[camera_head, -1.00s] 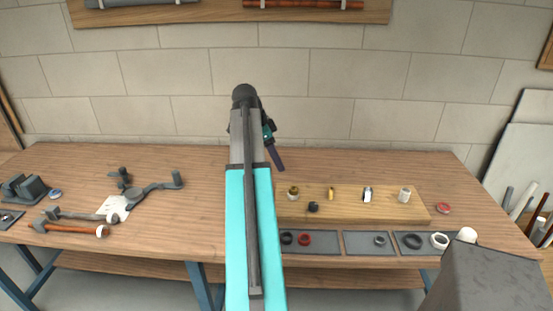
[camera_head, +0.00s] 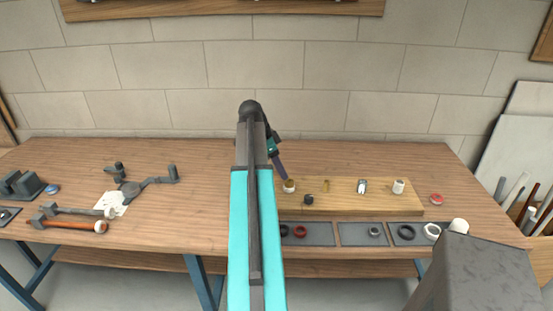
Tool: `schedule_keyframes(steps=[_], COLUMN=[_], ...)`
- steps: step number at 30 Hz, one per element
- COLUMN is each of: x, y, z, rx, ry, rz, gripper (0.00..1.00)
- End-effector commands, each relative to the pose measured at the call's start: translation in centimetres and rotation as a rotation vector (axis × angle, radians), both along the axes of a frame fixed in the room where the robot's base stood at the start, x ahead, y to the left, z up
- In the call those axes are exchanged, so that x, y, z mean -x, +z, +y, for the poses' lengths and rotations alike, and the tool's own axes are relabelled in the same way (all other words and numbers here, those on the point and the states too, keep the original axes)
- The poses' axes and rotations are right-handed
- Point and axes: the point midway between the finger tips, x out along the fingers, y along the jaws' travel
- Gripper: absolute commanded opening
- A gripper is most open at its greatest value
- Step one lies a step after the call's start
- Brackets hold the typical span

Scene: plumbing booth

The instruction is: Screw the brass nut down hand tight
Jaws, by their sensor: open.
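A small brass piece (camera_head: 289,183), which looks like the brass nut on a pale fitting, stands at the left of the wooden board (camera_head: 350,205). Its threads and seating are too small to tell. My gripper (camera_head: 284,176) hangs just above and to the left of it, its dark purple finger pointing down at it. My gripper is open; whether it touches the brass piece cannot be told. My arm hides the bench to the left of the board.
A black fitting (camera_head: 308,199), a slim brass post (camera_head: 326,186), a metal fitting (camera_head: 362,186) and a white fitting (camera_head: 398,187) stand on the board. Grey trays (camera_head: 350,238) with rings lie in front. Wrenches (camera_head: 75,225) lie on the left; the bench between is fairly clear.

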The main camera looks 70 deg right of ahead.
Motion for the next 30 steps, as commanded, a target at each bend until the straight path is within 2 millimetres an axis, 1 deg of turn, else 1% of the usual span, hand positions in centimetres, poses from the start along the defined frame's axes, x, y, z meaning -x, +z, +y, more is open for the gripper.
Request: schedule_keyframes(steps=[9,16,22,30], x=[1.1,1.6,1.9,1.9], y=[-3.0,-4.9,-5.7,-5.8], z=[-0.7,-1.2,-1.4,-1.5], rx=[-0.001,-0.001,0.001,0.001], ry=[-0.001,0.000,0.000,0.000], rz=[0.001,0.001,-0.001,-0.001], gripper=[0.50,0.50,0.50,0.50])
